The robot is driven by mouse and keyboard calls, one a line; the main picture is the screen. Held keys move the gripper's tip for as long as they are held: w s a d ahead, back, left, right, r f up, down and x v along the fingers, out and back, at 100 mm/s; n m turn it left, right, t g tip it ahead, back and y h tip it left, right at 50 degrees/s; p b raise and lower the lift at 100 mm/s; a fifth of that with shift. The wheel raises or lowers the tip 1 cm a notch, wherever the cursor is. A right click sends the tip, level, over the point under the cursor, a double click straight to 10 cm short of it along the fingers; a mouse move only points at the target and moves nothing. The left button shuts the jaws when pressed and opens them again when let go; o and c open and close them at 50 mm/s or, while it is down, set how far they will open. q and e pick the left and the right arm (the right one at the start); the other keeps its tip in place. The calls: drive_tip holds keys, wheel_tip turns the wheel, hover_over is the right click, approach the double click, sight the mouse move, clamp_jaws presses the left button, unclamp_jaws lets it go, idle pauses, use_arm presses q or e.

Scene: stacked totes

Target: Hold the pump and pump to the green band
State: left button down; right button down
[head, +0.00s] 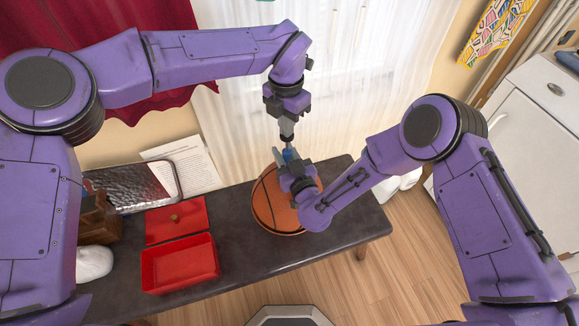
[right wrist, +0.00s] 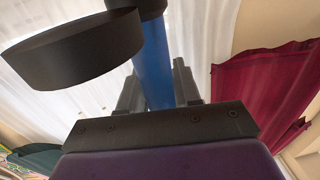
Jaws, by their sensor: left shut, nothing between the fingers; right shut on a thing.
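An orange basketball (head: 268,210) sits on the dark table. A pump with a blue barrel (head: 290,155) stands above the ball; its lower end is hidden by my right gripper. My right gripper (head: 290,172) is shut on the blue barrel, which rises between its fingers in the right wrist view (right wrist: 155,70). A dark round disc (right wrist: 75,48), perhaps a gauge, sits beside the barrel; its face and any green band do not show. My left gripper (head: 287,138) is shut, pointing down just above the pump's top; whether it touches cannot be told.
An open red box (head: 180,262) and a red lid (head: 177,220) lie left of the ball on the table (head: 235,265). A metallic tray (head: 130,187), papers (head: 190,160) and a brown wooden object (head: 98,218) are farther left. The table is clear right of the ball.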

use_arm(q)
drive_tip(key=shift+f, duration=2)
drive_tip(key=shift+r, duration=2.85)
drive_tip(key=shift+f, duration=0.1)
idle(1.4)
idle(0.5)
wheel_tip(320, 180, up, 6)
use_arm(e)
drive_tip(key=c, duration=0.7)
unclamp_jaws()
